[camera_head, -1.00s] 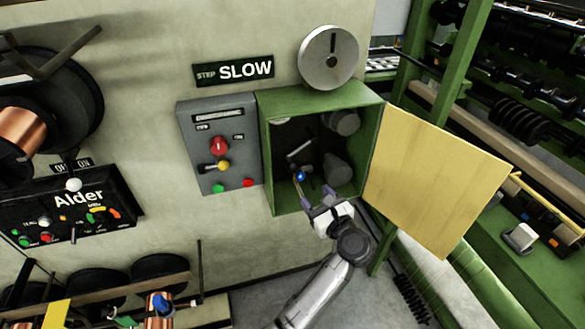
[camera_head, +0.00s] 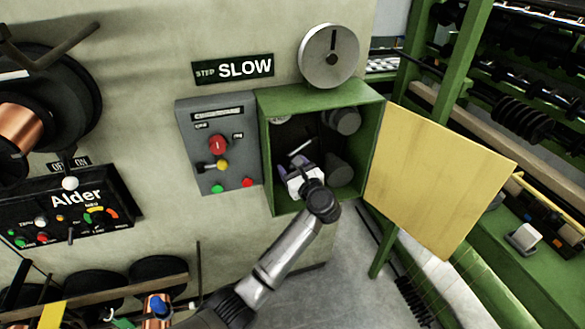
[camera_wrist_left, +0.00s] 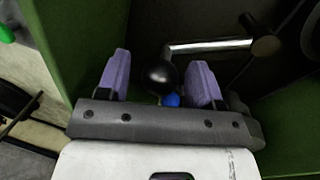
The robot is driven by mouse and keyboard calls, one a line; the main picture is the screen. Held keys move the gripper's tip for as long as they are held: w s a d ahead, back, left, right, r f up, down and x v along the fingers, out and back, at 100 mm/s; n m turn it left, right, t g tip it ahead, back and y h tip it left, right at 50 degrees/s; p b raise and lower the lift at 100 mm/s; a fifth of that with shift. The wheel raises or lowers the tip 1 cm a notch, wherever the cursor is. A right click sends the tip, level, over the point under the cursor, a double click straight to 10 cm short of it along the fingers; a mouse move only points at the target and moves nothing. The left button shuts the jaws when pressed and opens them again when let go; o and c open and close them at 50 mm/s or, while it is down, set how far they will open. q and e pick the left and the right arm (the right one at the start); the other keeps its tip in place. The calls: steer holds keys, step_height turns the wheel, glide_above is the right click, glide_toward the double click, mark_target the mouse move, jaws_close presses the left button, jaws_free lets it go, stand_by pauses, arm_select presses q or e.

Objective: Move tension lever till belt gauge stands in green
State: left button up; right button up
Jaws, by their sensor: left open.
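The tension lever (camera_head: 301,147) is a bright metal rod inside the open green cabinet. In the left wrist view the lever (camera_wrist_left: 210,45) runs from a dark pivot at the right to a black ball knob (camera_wrist_left: 160,75). My left gripper (camera_head: 286,168) has its purple fingers inside the cabinet. In the wrist view the open left gripper (camera_wrist_left: 160,82) has one finger on each side of the knob, with gaps showing. A pale round part (camera_head: 281,119) sits at the cabinet's upper left, partly hidden; I cannot read any gauge or green band. My right gripper is not in view.
The green cabinet (camera_head: 268,160) has side walls close around my gripper. Its yellow door (camera_head: 437,180) stands open at the right. A grey control box (camera_head: 195,150) with a red knob and buttons adjoins the left. Dark rollers (camera_head: 342,121) are inside at the right.

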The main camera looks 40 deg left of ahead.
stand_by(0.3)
arm_select(q)
jaws_close()
stand_by(0.4)
